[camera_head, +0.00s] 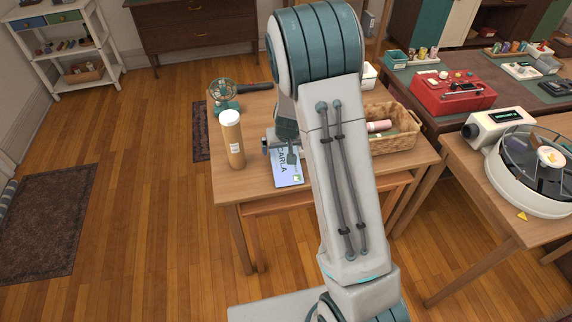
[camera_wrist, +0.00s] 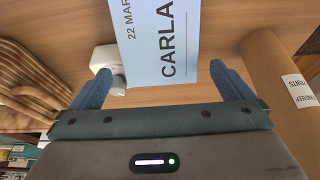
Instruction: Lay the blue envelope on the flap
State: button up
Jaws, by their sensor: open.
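The light blue envelope (camera_head: 287,172) with CARLA printed on it lies on the wooden table, near its front edge. It also shows in the wrist view (camera_wrist: 148,42), where the print 22 MAR and CARLA reads sideways. My gripper (camera_head: 291,152) is over the envelope's far part in the head view. In the wrist view my gripper (camera_wrist: 161,70) is open, one finger on each side of the envelope, with nothing held between them. A small white part (camera_wrist: 106,62) lies beside the left finger, partly hidden. I cannot make out a flap in either view.
A brown cylinder with a white cap (camera_head: 232,142) stands left of the envelope. A small fan (camera_head: 222,94) stands behind it. A wicker basket (camera_head: 402,142) with a pink item is on the right. My arm hides the table's middle.

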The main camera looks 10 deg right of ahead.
jog(key=shift+x, duration=0.85)
jog(key=shift+w, duration=0.1)
